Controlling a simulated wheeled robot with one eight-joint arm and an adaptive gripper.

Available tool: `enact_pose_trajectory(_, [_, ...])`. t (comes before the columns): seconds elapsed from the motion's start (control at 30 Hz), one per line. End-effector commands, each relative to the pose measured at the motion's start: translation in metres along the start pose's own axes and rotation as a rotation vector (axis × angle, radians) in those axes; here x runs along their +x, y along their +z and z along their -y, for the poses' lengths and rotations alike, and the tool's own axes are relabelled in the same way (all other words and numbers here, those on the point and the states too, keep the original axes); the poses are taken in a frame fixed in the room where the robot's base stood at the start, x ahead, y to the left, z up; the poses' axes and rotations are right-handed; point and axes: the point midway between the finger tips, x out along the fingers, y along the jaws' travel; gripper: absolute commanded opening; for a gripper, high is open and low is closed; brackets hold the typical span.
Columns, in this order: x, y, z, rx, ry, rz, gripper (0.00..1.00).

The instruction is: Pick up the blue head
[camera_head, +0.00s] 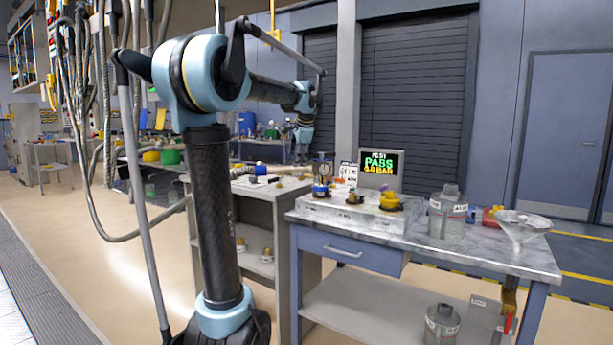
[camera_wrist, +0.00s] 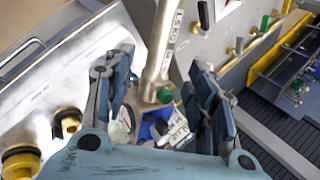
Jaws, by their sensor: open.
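The blue head (camera_head: 320,189) sits at the left end of a pale block (camera_head: 345,213) on the marble-topped table, below a dark gauge-like part (camera_head: 322,170). In the wrist view, blue parts (camera_wrist: 150,127) show low between my fingers, partly hidden by my gripper's body; their exact shape is unclear. My gripper (camera_wrist: 162,75) is open, one finger on each side of a pale metal post with a green knob (camera_wrist: 165,95). In the head view my gripper hangs at the end of my arm, behind and left of the blue head. I see nothing held.
A yellow head (camera_head: 390,201) and smaller fittings stand on the same block. A display (camera_head: 381,168) reads a pass at its back. A grey canister (camera_head: 447,215) and a clear funnel (camera_head: 523,226) stand to the right. A grey cabinet (camera_head: 270,195) adjoins the table's left.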

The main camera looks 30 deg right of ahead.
Motion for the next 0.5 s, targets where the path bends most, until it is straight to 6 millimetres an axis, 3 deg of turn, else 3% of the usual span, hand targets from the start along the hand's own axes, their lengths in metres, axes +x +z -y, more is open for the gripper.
enact_pose_trajectory(0.13, [0.019, 0.0, 0.0, -0.001, 0.0, 0.0, 0.51])
enact_pose_trajectory(0.5, [0.041, 0.001, 0.0, -0.002, 0.0, 0.0, 0.51])
